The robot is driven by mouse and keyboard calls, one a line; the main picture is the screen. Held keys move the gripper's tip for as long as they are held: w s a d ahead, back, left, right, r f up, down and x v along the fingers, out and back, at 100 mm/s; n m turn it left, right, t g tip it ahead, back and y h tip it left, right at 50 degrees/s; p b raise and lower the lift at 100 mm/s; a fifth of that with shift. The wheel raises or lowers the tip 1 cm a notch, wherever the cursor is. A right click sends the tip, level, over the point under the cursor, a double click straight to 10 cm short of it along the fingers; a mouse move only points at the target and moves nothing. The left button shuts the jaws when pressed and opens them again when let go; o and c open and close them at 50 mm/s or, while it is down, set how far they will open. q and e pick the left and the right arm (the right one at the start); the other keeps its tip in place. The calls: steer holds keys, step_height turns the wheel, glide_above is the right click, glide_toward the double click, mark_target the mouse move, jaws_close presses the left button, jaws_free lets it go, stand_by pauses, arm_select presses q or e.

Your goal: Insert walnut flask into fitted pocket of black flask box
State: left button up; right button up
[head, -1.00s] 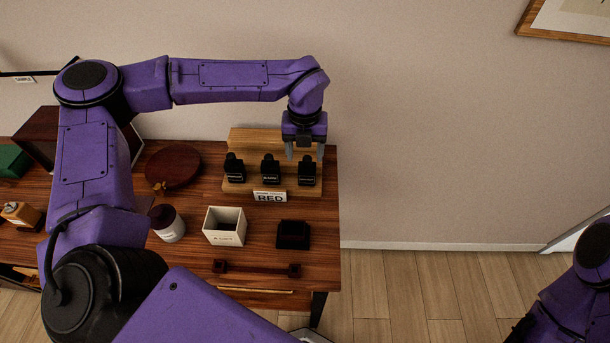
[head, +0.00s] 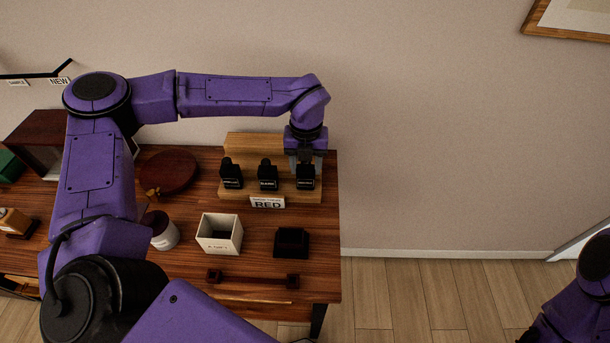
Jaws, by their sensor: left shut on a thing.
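Three small dark flasks with black caps stand in a row on a light wooden stand (head: 229,193): a left flask (head: 231,177), a middle flask (head: 267,179) and a right flask (head: 305,180). Their labels are too small to read surely, so I cannot tell which is walnut. My left gripper (head: 305,167) points down and is shut on the top of the right flask, which is still at the stand. The black flask box (head: 291,242) sits open-topped near the table's right edge, its inside dark. My right arm shows at the lower right, its gripper out of view.
A white open box (head: 220,232) stands left of the black box. A white jar (head: 164,232), a round dark wooden piece (head: 169,171) and a dark handled bar (head: 252,278) are nearby on the table (head: 325,275).

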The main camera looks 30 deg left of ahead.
arm_select(q)
step_height(320, 180, up, 7)
steer(key=p, duration=0.5)
steer(key=shift+r, duration=0.15)
steer(key=shift+s+f, duration=0.1)
steer(key=shift+f, duration=0.1)
